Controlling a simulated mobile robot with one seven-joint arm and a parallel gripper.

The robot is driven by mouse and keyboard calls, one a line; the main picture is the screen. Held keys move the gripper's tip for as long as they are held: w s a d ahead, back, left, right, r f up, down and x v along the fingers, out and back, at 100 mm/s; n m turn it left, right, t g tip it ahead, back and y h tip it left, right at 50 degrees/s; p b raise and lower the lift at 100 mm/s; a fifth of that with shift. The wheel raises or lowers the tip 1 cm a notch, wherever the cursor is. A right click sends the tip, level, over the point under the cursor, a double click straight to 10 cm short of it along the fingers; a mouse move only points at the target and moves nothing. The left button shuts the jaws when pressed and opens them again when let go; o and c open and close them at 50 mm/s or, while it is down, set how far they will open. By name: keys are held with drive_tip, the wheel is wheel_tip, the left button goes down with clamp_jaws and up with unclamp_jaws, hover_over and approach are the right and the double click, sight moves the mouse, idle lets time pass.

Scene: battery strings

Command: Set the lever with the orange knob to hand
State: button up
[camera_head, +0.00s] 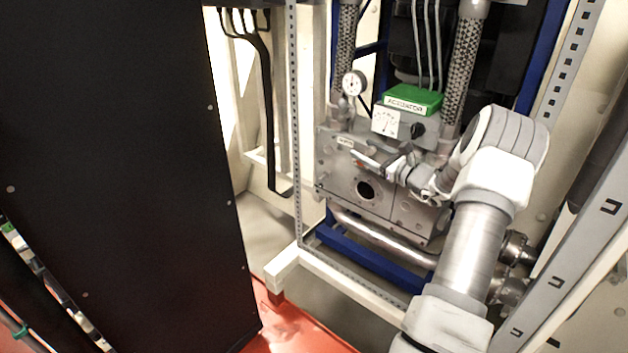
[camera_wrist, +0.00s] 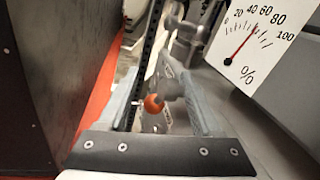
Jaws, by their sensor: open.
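The orange knob (camera_wrist: 153,103) shows in the wrist view, between the two fingers of my gripper (camera_wrist: 163,85) in the picture. A grey metal part, seemingly the lever, lies behind it. I cannot tell how deep the knob sits between the fingers or whether they touch it. In the head view my gripper (camera_head: 377,160) is in front of the grey metal valve housing (camera_head: 335,163), below the actuator. My gripper is open. The lever's full shape and its position marks are hidden or too small to read.
A green-topped actuator (camera_head: 412,98) with a percent scale (camera_head: 385,122) and black selector stands above my gripper. The scale is close at right in the wrist view (camera_wrist: 258,45). A round gauge (camera_head: 354,84) is at left. A black cabinet (camera_head: 110,150) and perforated post (camera_head: 295,120) flank the space.

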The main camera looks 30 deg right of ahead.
drive_tip(key=s+d+p, duration=0.3)
drive_tip(key=s, duration=1)
drive_tip(key=a+r+n+g+y, duration=0.1)
drive_tip(key=a+r+n+g, duration=0.1)
drive_tip(key=a, duration=0.7)
drive_tip(key=a+r+n+g+y, duration=0.2)
drive_tip(key=a+n+g, duration=0.3)
drive_tip(key=a, duration=0.3)
drive_tip(key=a+r+n+g+y+b, duration=0.1)
drive_tip(key=a+r+n+g+y, duration=0.1)
drive_tip(key=a+n, duration=0.3)
drive_tip(key=a+r+g, duration=0.1)
drive_tip(key=a, duration=0.3)
drive_tip(key=shift+a+n, duration=0.35)
drive_tip(key=shift+n, duration=0.05)
drive_tip(key=shift+s, duration=0.1)
